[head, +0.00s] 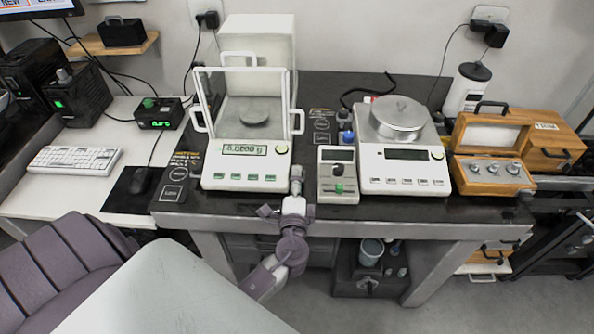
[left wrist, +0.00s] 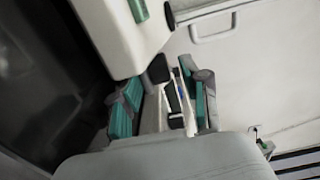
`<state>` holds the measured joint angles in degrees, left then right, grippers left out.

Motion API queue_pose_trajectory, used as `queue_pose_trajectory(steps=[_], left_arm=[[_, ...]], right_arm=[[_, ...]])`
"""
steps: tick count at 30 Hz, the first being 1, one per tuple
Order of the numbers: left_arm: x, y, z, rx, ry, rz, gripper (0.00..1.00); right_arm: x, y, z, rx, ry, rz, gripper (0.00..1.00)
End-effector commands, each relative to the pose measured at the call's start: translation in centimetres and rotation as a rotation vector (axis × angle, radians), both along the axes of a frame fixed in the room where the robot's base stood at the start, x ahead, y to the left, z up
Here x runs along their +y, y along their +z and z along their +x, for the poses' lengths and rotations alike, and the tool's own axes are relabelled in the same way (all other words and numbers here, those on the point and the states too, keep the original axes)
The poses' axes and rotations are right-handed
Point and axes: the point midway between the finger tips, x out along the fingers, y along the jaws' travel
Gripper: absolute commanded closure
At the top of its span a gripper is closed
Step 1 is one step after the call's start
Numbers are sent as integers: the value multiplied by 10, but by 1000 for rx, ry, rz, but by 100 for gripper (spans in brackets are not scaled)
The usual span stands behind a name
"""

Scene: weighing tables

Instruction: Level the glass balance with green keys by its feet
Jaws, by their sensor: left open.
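The glass balance (head: 243,180) with green keys stands on the dark bench top, with a glass draft shield around its pan. Its display is lit and seems to read 0.0000 g. A small round green spot (head: 282,148) sits right of the display; a bubble in it is too small to tell. My left gripper (head: 296,178) is at the balance's front right corner. In the left wrist view the left gripper (left wrist: 165,88) is open, its teal pads apart, close to the white balance casing (left wrist: 125,35). The balance's feet cannot be told clearly. My right gripper is not in view.
A small grey control box (head: 338,190) with a green knob stands close right of my left gripper. Beyond it is a second balance (head: 400,175) with a round metal pan. A wooden case (head: 490,172) is farther right. A mouse and keyboard (head: 74,160) lie left.

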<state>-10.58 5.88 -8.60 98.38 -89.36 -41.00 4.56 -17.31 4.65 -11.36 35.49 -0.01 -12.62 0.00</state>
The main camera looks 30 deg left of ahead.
Motion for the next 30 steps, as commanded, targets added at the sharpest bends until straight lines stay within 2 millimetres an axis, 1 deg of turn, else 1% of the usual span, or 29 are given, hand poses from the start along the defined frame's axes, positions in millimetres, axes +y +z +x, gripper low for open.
queue_pose_trajectory(steps=[1,3,6,15,17,21,24,28,30], left_arm=[[3,1,7,1,-1,1,54],[7,1,12,0,-1,0,54],[10,0,17,1,0,-1,54],[11,-1,18,0,0,-1,54],[11,-1,18,0,-1,-1,62],[11,-1,18,1,-1,-1,86],[11,-1,18,2,-1,-1,100],[11,-2,18,1,2,-2,100],[9,-4,19,-2,26,-3,100]], right_arm=[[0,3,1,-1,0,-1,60],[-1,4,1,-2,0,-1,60],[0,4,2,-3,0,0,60],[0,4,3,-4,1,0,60],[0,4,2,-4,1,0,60],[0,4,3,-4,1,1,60],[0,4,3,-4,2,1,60],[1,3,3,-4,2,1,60],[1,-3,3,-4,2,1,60]])
